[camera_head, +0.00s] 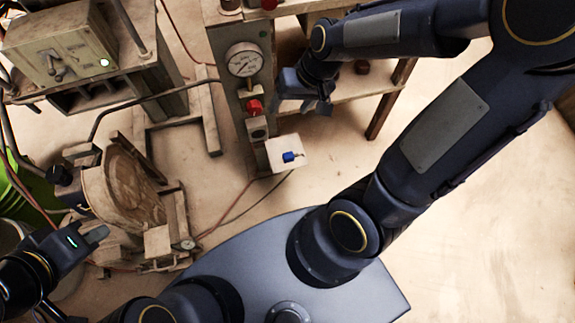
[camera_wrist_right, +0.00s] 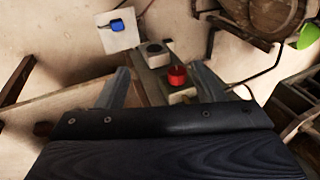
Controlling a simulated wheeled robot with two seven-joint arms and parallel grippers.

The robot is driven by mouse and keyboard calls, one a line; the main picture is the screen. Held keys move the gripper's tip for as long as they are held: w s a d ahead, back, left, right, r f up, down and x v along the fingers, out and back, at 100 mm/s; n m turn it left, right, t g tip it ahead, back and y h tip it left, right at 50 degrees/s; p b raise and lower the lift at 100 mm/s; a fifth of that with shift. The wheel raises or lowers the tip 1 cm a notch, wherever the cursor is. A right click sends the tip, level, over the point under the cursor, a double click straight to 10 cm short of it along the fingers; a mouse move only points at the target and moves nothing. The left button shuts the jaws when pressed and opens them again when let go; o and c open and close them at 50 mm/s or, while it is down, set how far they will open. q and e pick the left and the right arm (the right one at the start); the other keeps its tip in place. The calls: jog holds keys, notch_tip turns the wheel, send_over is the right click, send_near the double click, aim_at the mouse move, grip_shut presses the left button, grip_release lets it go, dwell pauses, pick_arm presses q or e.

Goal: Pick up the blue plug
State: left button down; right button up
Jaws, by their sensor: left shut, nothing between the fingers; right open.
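The blue plug (camera_head: 289,157) lies on a small white square plate (camera_head: 280,147) below the gauge post in the head view. In the right wrist view the blue plug (camera_wrist_right: 116,25) shows at the upper left on the white plate (camera_wrist_right: 121,40). My right gripper (camera_head: 318,108) is open and empty, above and to the right of the plug, apart from it. Its two fingers (camera_wrist_right: 165,85) show spread in the right wrist view, with the plug beyond them. My left gripper (camera_head: 97,236) is shut and empty at the lower left, near the wooden round part, far from the plug.
A post with a pressure gauge (camera_head: 244,60) and a red knob (camera_head: 254,106) stands beside my right gripper. The red knob (camera_wrist_right: 177,76) also shows in the right wrist view. A wooden shelf (camera_head: 345,88) lies behind the gripper. A green bucket (camera_head: 25,197) is at left. Open floor lies right of the plate.

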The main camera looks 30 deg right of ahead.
aim_at(289, 156)
jog(key=w+f+h+b, duration=0.1)
jog(key=f+b, duration=0.3)
jog(key=f, duration=0.6)
jog(key=w+d+f+g+h+b, duration=0.1)
jog(key=f+b, duration=0.3)
jog(key=f, duration=0.7)
jog(key=w+d+f+g+h+b, duration=0.1)
jog(key=w+f+b, duration=0.2)
jog(key=f, duration=0.8)
jog(key=shift+d+f+b, duration=0.15)
jog(key=shift+d+b, duration=0.1)
jog(key=shift+b, duration=0.4)
notch_tip(289, 156, down, 4)
jog(key=b, duration=0.2)
jog(key=shift+a+f+b, duration=0.15)
jog(key=shift+b, duration=0.2)
jog(key=shift+f, duration=0.45)
pick_arm(q)
notch_tip(289, 156, down, 19)
jog(key=shift+r, duration=0.2)
pick_arm(e)
jog(key=shift+r, duration=0.1)
pick_arm(q)
jog(key=shift+a, duration=0.1)
pick_arm(e)
jog(key=c, duration=1.1)
